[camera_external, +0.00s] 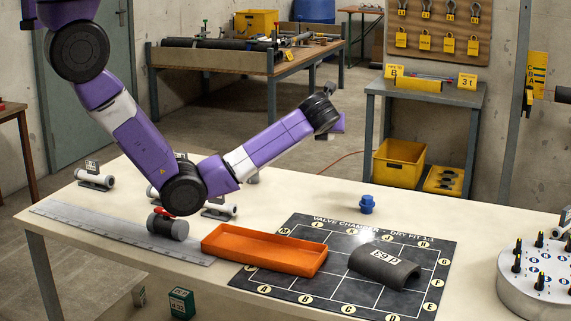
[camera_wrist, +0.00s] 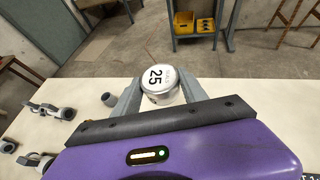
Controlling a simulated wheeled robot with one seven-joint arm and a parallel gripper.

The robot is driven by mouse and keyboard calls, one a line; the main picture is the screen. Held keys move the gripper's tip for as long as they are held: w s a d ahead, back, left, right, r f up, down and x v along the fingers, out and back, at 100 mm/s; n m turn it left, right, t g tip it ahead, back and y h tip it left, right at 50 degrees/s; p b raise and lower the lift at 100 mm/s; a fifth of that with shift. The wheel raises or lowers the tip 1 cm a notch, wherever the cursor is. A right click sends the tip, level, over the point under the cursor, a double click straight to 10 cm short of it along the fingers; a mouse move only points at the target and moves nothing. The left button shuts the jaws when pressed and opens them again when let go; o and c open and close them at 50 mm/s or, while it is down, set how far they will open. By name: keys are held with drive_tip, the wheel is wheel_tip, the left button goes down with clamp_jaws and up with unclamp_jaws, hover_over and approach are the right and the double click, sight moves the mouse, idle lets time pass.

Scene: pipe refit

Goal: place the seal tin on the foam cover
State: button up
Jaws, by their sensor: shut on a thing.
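My gripper (camera_wrist: 161,88) is shut on the seal tin (camera_wrist: 159,83), a round silvery tin with a white lid marked 25, held between its two grey fingers. In the external view my gripper (camera_external: 335,128) is raised above the far side of the table; its fingers and the tin cannot be made out there. The foam cover (camera_external: 386,268), a dark grey half-round shell with a white d 63 label, lies arched side up on the right part of the black mat. My gripper is up and behind it, well apart. The foam cover is not visible in the wrist view.
An orange tray (camera_external: 262,262) overlaps the left edge of the black mat (camera_external: 310,290). A blue plug (camera_external: 367,204) stands behind the mat. Grey pipe fittings and a long metal ruler (camera_external: 110,229) lie at left. A round stand with several pegs (camera_external: 540,290) is at far right.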

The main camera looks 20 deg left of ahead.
drive_tip(key=s+d+r+m+h, duration=0.2)
drive_tip(key=s+d+m+h, duration=0.35)
drive_tip(key=s+d, duration=0.95)
wheel_tip(320, 180, up, 2)
drive_tip(key=m+g+h, duration=0.2)
drive_tip(key=m+h, duration=0.3)
hover_over(381, 260)
drive_tip(key=shift+n, duration=0.25)
wheel_tip(381, 260, down, 19)
drive_tip(key=shift+f, duration=0.1)
drive_tip(key=shift+f, duration=0.15)
drive_tip(key=o, duration=1.4)
drive_tip(key=shift+c, duration=0.2)
drive_tip(key=shift+r, duration=0.2)
drive_tip(key=v, duration=1.2)
drive_tip(key=shift+f, duration=0.2)
